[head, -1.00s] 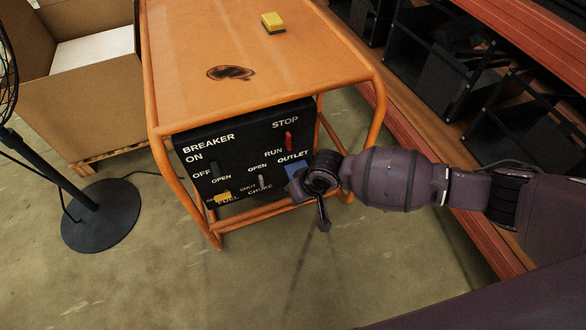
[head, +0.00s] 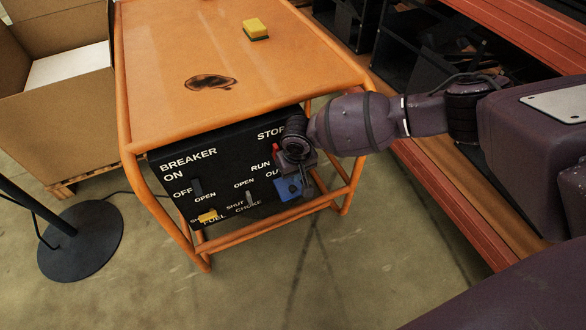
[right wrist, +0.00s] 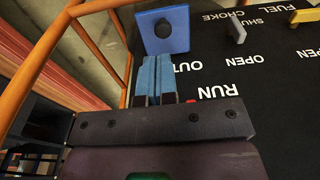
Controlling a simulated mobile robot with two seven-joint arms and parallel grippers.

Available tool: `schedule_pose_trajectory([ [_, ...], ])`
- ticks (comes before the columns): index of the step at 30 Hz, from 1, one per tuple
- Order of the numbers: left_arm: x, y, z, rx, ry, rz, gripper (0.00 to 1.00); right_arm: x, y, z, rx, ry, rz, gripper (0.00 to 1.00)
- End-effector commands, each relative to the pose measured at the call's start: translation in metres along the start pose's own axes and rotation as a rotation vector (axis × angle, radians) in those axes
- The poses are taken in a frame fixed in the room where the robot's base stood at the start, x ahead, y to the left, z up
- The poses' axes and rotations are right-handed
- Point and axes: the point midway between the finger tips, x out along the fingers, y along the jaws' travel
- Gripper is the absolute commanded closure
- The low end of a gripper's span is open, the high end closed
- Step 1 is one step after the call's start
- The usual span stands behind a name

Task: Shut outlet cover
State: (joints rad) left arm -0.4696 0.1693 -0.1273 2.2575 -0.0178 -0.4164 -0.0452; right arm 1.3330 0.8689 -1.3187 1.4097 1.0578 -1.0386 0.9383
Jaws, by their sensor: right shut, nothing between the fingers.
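The blue outlet (head: 288,188) is at the lower right of the generator's black panel (head: 225,195). In the right wrist view it shows as a blue square plate (right wrist: 178,38) with a dark round centre, just beyond my fingertips. I cannot tell which blue part is the cover, or how far it stands open. My right gripper (head: 306,183) is shut and empty, reaching in from the right and pointing down beside the outlet. In the right wrist view its fingers (right wrist: 157,60) lie together below the plate; contact is unclear. My left gripper is not in view.
The generator's orange frame (head: 128,125) surrounds the panel, with a bar close to the outlet. A red switch (head: 275,149), a grey choke lever (head: 249,198) and a yellow fuel lever (head: 208,216) are nearby. A sponge (head: 256,29) lies on top. Shelving (head: 440,180) stands right.

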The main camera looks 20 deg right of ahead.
Motion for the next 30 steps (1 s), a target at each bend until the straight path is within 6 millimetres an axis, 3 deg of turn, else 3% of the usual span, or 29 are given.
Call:
schedule_pose_trajectory([
  [1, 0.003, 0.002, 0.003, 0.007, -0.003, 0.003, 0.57, 0.019, 0.000, 0.004, 0.000, -0.012, 0.000, 1.00],
  [3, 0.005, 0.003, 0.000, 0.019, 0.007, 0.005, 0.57, 0.030, 0.000, 0.004, 0.000, -0.012, 0.000, 1.00],
  [10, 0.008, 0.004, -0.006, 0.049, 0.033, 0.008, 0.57, 0.056, 0.000, 0.003, -0.001, -0.007, 0.000, 1.00],
  [30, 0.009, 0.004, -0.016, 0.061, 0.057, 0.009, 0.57, 0.061, 0.000, 0.001, 0.000, 0.005, -0.001, 1.00],
])
